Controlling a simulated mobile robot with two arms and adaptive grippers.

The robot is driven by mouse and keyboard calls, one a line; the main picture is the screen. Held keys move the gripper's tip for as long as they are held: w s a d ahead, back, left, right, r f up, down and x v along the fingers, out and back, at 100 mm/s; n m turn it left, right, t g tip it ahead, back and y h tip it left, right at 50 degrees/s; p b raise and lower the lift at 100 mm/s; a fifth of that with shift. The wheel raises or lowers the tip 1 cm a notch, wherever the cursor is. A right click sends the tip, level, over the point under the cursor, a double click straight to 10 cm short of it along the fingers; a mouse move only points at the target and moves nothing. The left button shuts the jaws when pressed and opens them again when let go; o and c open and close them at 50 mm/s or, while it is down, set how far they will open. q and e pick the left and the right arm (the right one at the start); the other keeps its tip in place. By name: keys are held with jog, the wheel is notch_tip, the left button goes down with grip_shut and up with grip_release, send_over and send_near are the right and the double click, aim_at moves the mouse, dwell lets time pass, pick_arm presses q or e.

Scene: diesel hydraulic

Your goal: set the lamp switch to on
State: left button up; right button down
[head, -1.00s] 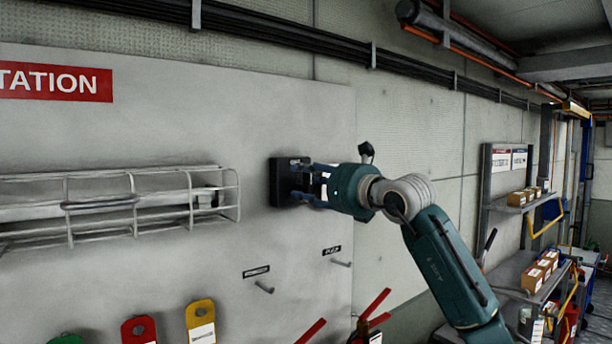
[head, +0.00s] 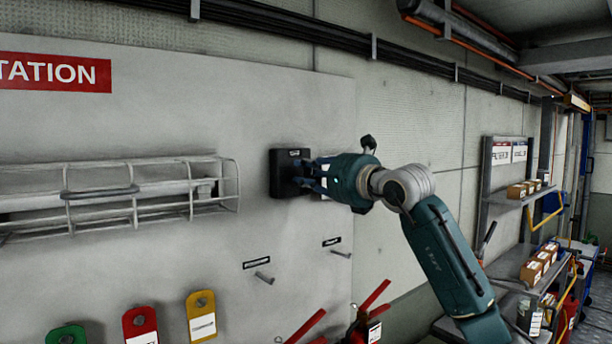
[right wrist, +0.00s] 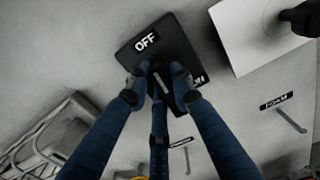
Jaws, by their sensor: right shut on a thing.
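The lamp switch (head: 282,172) is a black box on the pale wall panel. In the right wrist view the switch box (right wrist: 172,42) has an "OFF" label at its upper left end and a second label, partly hidden by a finger, at the other end. My right gripper (head: 304,179) reaches it from the right, at the front of the box. In the right wrist view the blue fingers (right wrist: 160,88) are shut around a small lever on the box face. The fingers cover much of the lever, so its exact position is unclear. My left gripper is not in view.
A wire rack (head: 130,192) is on the panel left of the switch. Pegs (head: 264,278) and coloured tags (head: 201,318) are below. Red-handled tools (head: 374,296) stand lower right. Shelves with boxes (head: 535,266) are further right. The wall above the switch is clear.

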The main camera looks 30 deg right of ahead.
jog(key=m, duration=0.2)
jog(key=m+b, duration=0.1)
jog(key=m, duration=0.1)
jog(key=shift+d, duration=0.35)
jog(key=m, duration=0.1)
jog(key=m+b, duration=0.1)
jog(key=m, duration=0.2)
jog(key=shift+d+f, duration=0.1)
jog(key=shift+d, duration=0.15)
jog(key=m, duration=0.1)
jog(key=m+b, duration=0.1)
jog(key=m, duration=0.2)
jog(key=shift+d+f+b, duration=0.15)
jog(key=shift+d+b, duration=0.15)
jog(key=shift+w+d+f+m+b, duration=0.1)
jog(key=shift+f+m+b, duration=0.1)
jog(key=shift+m, duration=1)
jog(key=shift+d+f+m+b, duration=0.1)
jog(key=shift+f+m+b, duration=0.1)
jog(key=shift+m, duration=1)
jog(key=c, duration=1.5)
grip_release()
